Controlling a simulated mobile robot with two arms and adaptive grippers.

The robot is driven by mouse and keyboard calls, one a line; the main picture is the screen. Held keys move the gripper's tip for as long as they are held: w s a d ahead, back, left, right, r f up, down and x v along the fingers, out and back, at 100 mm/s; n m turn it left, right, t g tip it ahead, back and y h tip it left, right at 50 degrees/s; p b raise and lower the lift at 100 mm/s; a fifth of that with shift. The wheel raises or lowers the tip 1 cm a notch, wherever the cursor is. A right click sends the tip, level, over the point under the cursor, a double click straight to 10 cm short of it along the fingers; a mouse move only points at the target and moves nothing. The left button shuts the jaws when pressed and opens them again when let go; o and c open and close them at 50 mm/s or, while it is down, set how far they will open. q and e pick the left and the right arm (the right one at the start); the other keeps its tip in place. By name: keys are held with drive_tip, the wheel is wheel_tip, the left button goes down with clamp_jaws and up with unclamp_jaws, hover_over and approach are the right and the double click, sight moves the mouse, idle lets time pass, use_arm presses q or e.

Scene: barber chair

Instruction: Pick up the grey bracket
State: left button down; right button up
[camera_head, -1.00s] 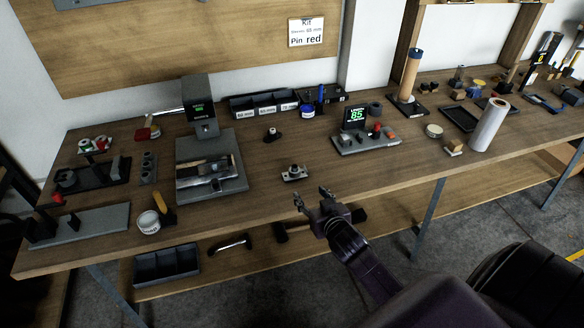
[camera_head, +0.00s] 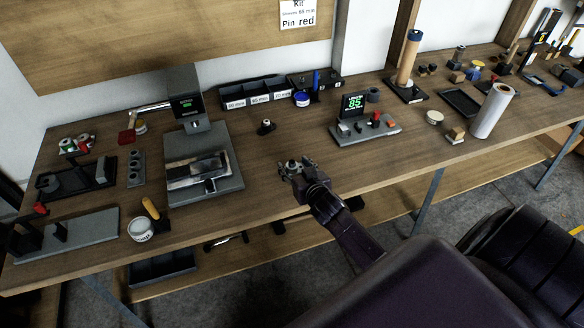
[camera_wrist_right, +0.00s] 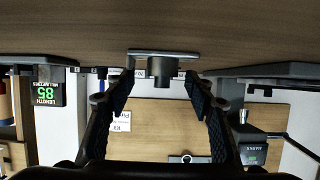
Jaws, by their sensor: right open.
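The grey bracket (camera_head: 291,165), a flat plate with a short round boss, rests on the bench near its front edge. In the right wrist view, which is upside down, the bracket (camera_wrist_right: 162,68) shows centred between my fingertips. My right gripper (camera_head: 295,171) is open at the bracket and partly covers it in the head view. In the wrist view its two fingers (camera_wrist_right: 158,80) stand one on each side of the boss with gaps. My left gripper is not in view.
A grey press-like device (camera_head: 205,178) stands left of the bracket. A length gauge reading 85 (camera_head: 355,132) stands to the right. A small dark round part (camera_head: 266,127) sits behind. The bench top (camera_head: 300,220) is clear close around the bracket.

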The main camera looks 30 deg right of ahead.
drive_tip(key=shift+x, duration=1.65)
drive_tip(key=shift+a, duration=0.15)
drive_tip(key=c, duration=1.2)
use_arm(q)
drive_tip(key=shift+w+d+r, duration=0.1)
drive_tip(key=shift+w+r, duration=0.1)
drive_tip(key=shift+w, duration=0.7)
use_arm(e)
clamp_jaws()
drive_tip(key=shift+r, duration=0.1)
